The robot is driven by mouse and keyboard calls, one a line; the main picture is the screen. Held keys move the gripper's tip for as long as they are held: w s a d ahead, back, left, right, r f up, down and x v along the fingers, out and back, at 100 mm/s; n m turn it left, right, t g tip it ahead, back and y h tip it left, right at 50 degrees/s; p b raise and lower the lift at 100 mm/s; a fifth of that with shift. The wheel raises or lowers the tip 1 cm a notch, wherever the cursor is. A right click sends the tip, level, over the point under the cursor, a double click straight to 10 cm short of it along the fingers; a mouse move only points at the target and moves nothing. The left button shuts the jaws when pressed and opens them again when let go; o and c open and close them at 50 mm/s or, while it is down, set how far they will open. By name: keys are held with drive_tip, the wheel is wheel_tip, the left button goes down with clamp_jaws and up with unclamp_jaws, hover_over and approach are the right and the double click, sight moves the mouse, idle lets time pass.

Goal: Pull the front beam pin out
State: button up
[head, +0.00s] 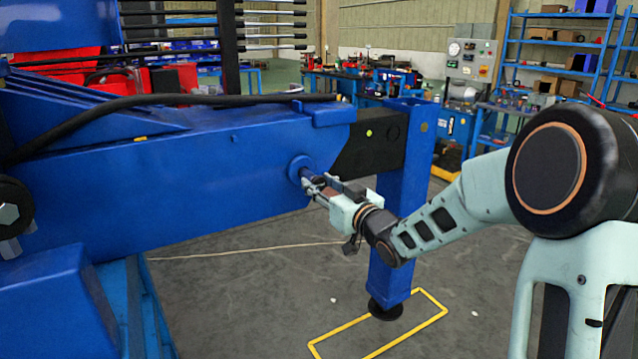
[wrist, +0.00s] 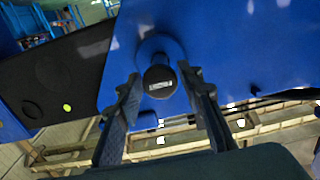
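The front beam pin (wrist: 159,80) has a dark round end with a small white label. It sticks out of a round blue collar (head: 298,167) on the side of the big blue beam (head: 170,185). My gripper (wrist: 160,86) is open, with one finger on each side of the pin's end. In the wrist view a narrow gap shows between each fingertip and the pin. In the head view my gripper (head: 308,182) is at the pin, and its fingers partly hide it.
A black inner beam (head: 368,142) runs from the blue beam to an upright blue leg (head: 400,200) with a dark round foot. A yellow rectangle (head: 425,325) is marked on the floor. A black hose (head: 150,102) lies along the blue beam. Open floor lies below the beam.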

drive_tip(key=shift+o, duration=0.7)
drive_tip(key=shift+r, duration=0.1)
drive_tip(key=v, duration=1.2)
